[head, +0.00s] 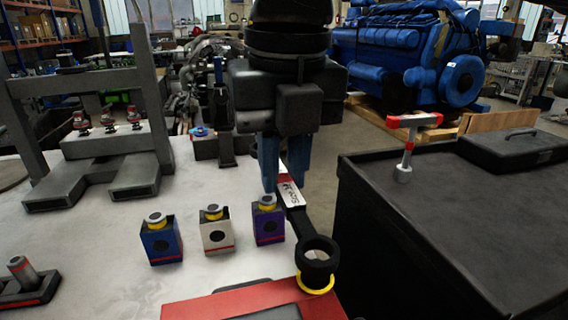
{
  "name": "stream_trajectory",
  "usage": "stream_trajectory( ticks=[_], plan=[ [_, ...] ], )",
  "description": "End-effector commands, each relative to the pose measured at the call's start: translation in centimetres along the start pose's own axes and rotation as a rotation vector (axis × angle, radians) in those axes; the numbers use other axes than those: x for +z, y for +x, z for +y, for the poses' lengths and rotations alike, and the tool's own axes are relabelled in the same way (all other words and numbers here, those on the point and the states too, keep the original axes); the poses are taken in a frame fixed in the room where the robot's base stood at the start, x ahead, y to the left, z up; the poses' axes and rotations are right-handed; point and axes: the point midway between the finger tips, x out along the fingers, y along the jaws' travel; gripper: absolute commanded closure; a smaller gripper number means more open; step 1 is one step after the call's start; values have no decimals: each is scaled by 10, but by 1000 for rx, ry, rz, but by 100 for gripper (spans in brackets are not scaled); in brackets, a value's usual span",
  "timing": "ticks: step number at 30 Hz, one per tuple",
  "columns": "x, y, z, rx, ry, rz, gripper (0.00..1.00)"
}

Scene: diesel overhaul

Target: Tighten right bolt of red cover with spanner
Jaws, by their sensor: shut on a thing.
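My gripper (281,176) points down with its blue fingers shut on the spanner (291,194). The spanner has a red and white label near the fingers, and its dark shaft runs down and right to a black ring end. The ring end is at the right end of the red cover (230,306), which is cut off by the bottom edge of the picture. A yellow ring (316,290) shows just below the ring end, around the place of the right bolt. The bolt itself is hidden by the ring end. I cannot tell whether the spanner is seated on it.
Blue (160,242), white (217,231) and purple (268,225) blocks with yellow-ringed tops stand on the pale table (95,255), left of the spanner. A grey press frame (95,146) stands at the left. A black cabinet (440,225) with a red-ended T-handle tool (409,140) is at the right.

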Motion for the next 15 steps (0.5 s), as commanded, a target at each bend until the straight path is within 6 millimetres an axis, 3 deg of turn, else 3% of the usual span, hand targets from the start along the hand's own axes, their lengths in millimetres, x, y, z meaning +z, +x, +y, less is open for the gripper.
stream_trajectory(
  ticks=[15],
  plan=[
    [-3, 22, 0, 0, 1, 1, 100]
  ],
)
